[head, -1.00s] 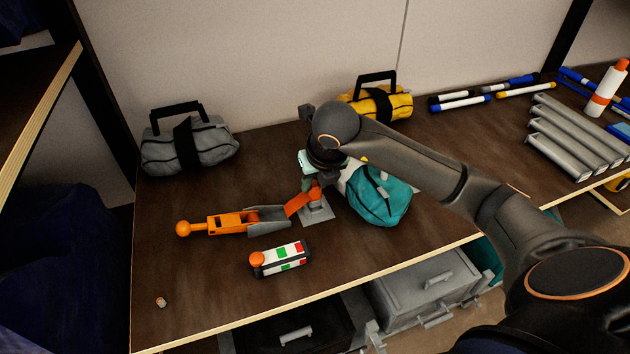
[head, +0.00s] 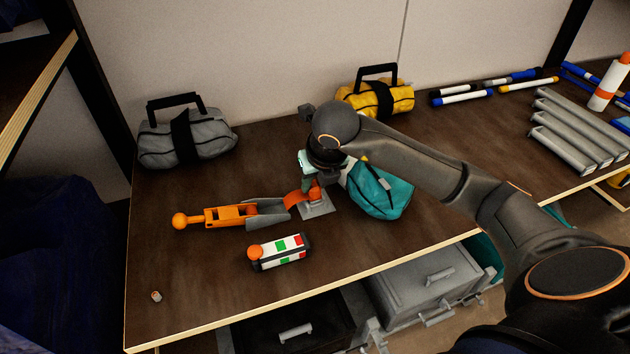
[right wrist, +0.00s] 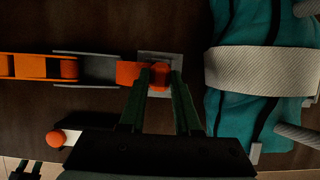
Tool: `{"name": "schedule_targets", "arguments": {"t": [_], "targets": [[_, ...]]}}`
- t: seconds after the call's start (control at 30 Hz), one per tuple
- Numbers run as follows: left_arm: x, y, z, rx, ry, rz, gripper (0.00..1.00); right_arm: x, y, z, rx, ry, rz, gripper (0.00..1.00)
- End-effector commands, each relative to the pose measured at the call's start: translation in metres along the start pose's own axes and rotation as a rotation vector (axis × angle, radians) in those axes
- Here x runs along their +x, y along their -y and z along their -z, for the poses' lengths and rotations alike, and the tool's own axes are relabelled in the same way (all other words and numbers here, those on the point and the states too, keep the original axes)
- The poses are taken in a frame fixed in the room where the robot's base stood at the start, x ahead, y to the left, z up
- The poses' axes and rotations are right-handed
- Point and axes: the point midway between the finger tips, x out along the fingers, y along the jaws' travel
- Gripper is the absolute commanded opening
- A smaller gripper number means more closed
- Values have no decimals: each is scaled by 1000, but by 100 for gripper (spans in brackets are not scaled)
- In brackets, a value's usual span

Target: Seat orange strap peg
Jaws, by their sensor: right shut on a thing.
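An orange strap (head: 299,197) reaches right from a grey channel piece (head: 267,213) to a square grey base plate (head: 317,210). My right gripper (right wrist: 159,78) is shut on the orange peg (right wrist: 159,76) at the strap's right end, over the plate. The strap (right wrist: 128,73) and the plate (right wrist: 160,56) also show in the right wrist view. The fingers cover part of the peg, and I cannot tell how deep it sits in the plate. An orange frame with a ball end (head: 210,217) lies left of the channel piece.
A teal bag (head: 378,190) lies close right of the plate. A white box with an orange knob (head: 279,252) lies in front. A grey bag (head: 186,141) and a yellow bag (head: 377,99) stand behind. The board's front left is mostly clear.

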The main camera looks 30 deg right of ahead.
Motion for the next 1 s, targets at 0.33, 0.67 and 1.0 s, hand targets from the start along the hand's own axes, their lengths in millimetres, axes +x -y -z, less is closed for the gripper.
{"name": "schedule_targets", "arguments": {"t": [0.33,0.67,1.0], "targets": [[0,0,0,0,0,0,50,0,0,0,0,1,0,60],[0,0,0,0,1,0,50,0,0,0,0,0,0,67],[-1,-4,2,1,9,-9,50,-48,0,-2,-1,8,-2,67]]}}
